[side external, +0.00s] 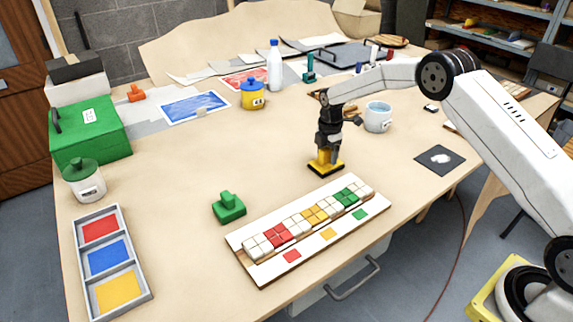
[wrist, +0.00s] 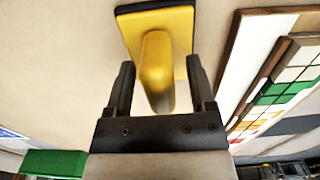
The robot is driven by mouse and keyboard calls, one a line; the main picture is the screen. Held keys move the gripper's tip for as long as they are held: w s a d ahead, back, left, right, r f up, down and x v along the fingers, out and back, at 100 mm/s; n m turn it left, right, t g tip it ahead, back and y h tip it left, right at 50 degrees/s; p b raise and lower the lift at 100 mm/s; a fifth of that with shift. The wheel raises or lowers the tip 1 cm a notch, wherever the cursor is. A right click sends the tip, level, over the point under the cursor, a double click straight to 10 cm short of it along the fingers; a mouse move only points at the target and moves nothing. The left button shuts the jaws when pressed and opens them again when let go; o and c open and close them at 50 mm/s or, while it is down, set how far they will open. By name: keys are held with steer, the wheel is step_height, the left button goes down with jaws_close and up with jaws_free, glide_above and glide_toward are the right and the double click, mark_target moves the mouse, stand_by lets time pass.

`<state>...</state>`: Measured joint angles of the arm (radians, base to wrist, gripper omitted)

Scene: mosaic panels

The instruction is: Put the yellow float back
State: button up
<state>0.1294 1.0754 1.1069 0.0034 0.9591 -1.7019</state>
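The yellow float (side external: 326,163), with a dark base, appears to rest on the table behind the mosaic panel. In the wrist view, its yellow plate and raised handle (wrist: 157,72) fill the upper middle. My gripper (wrist: 158,80) is open, with one finger on each side of the handle and a visible gap on both sides. In the side view, my gripper (side external: 328,148) points down right over the float, and its fingertips are hard to make out. A tray (side external: 122,241) at the front left has red, blue and yellow compartments; no float stands in them.
The mosaic panel (side external: 277,271) with coloured tiles lies just in front of the float. A mug (side external: 378,119) is behind right. The table's left middle is clear.

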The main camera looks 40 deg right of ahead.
mark_target(329, 149)
steer(key=shift+r, duration=0.1)
step_height(329, 149, up, 12)
stand_by(0.8)
steer(key=shift+r, duration=0.1)
stand_by(0.5)
steer(key=s+a+f+m+t, duration=0.1)
steer(key=s+a+m, duration=0.1)
steer(key=s+m, duration=0.4)
steer(key=s+a+m, duration=0.3)
steer(key=s+m, duration=0.3)
steer(key=s, duration=0.8)
steer(key=s+a+f+m+t, duration=0.1)
steer(key=s+a+m, duration=0.1)
steer(key=s+m, duration=0.4)
steer(key=s, duration=0.4)
steer(key=shift+s+a+f+t, duration=0.2)
steer(key=shift+a+f+t, duration=0.1)
